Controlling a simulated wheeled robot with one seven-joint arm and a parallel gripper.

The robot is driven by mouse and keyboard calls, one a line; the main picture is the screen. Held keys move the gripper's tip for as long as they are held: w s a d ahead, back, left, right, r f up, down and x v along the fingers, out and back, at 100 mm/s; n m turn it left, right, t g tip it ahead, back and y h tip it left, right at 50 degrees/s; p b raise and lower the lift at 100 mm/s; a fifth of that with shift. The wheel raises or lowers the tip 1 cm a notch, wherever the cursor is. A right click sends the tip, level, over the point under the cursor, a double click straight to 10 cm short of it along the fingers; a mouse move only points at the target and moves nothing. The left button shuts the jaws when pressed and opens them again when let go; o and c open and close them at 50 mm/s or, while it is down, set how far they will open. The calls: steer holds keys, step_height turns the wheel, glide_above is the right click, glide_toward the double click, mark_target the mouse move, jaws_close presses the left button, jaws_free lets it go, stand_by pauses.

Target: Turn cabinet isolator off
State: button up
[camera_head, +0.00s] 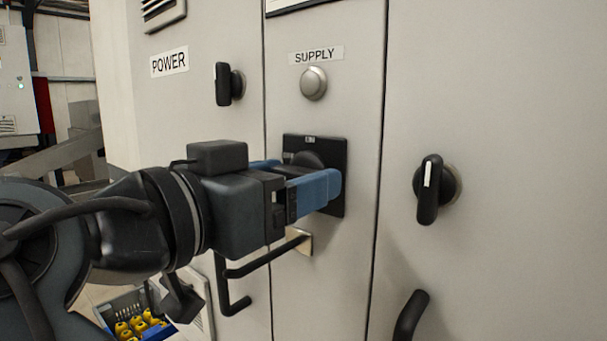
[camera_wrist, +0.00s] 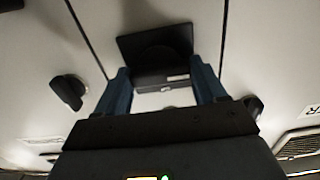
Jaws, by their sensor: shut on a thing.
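The cabinet isolator is a black rotary knob (camera_head: 307,158) on a square black plate (camera_head: 338,172), on the middle panel under the SUPPLY label (camera_head: 316,55). My gripper (camera_head: 305,174) reaches it from the left, its blue fingers at the knob and shut on it. The near finger and gripper body hide much of the knob, so its pointing direction cannot be told. In the wrist view, the black plate (camera_wrist: 155,40) shows between and beyond the two fingers (camera_wrist: 160,76); the knob is dark there.
A round grey button (camera_head: 313,83) sits above the isolator. Black rotary door handles (camera_head: 223,84) (camera_head: 428,190) stand out on the left and right panels. Black bar handles (camera_head: 235,285) (camera_head: 411,316) project lower down. A blue crate (camera_head: 165,331) with yellow items is at lower left.

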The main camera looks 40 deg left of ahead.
steer(key=shift+f, duration=0.2)
steer(key=o, duration=1)
steer(key=shift+r, duration=0.15)
steer(key=shift+o, duration=0.2)
steer(key=s+b, duration=0.1)
steer(key=s, duration=0.6)
steer(key=shift+s+a+b, duration=0.3)
steer(key=shift+s, duration=0.1)
